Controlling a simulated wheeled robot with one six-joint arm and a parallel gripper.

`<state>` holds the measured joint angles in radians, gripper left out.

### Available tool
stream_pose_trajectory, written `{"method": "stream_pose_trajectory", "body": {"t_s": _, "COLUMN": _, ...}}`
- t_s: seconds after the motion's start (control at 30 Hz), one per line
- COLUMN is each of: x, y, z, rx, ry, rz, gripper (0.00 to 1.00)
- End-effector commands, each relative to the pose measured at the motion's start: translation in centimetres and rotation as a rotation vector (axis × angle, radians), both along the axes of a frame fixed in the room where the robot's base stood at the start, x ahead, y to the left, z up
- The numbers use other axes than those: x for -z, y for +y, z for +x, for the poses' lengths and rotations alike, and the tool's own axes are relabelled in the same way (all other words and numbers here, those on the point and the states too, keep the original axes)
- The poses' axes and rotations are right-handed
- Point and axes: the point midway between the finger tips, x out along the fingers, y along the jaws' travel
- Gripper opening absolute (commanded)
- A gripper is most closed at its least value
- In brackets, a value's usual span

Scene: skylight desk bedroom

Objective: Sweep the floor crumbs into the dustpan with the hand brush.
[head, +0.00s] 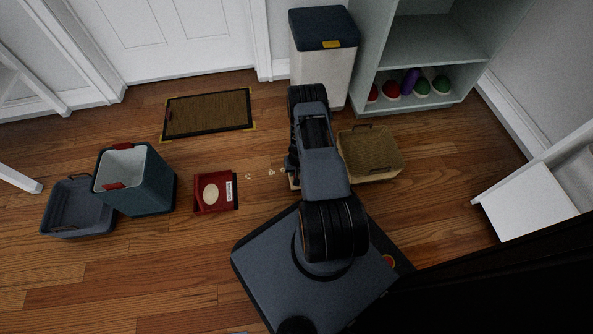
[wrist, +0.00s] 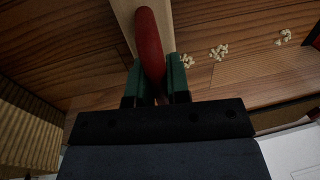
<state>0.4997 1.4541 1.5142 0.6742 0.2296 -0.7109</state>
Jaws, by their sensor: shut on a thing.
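My gripper (wrist: 159,78) is shut on the red handle of the hand brush (wrist: 150,42), seen in the wrist view. The brush's pale block lies along the floor beyond the fingers. In the head view my arm hides most of the brush. Three small piles of pale crumbs (wrist: 219,51) lie on the wood floor to the right of the brush in the wrist view; in the head view crumbs (head: 248,176) lie between my arm and the dustpan. The red dustpan (head: 227,204) lies flat on the floor left of them, with a pale oval and a white label on it.
A tan basket (head: 384,176) sits close right of my arm. A lidded bin (head: 322,75) and a shelf unit (head: 425,48) stand behind. A teal bin (head: 150,190) and a grey basket (head: 62,222) stand left of the dustpan. A doormat (head: 208,112) lies by the door.

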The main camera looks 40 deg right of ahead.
Motion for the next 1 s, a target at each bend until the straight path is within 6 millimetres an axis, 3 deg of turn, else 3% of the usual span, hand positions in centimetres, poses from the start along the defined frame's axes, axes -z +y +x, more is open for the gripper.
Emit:
{"method": "stream_pose_trajectory", "body": {"t_s": 0.27, "x": 0.0, "y": 0.1, "z": 0.1, "rx": -0.001, "ry": 0.000, "rz": 0.000, "gripper": 0.00}}
{"method": "stream_pose_trajectory", "body": {"t_s": 0.7, "x": 0.2, "y": 2.6, "z": 1.3, "rx": -0.002, "ry": 0.000, "rz": 0.000, "gripper": 0.00}}
{"method": "stream_pose_trajectory", "body": {"t_s": 1.0, "x": 0.2, "y": 2.7, "z": 1.3, "rx": -0.001, "ry": 0.001, "rz": 0.000, "gripper": 0.00}}
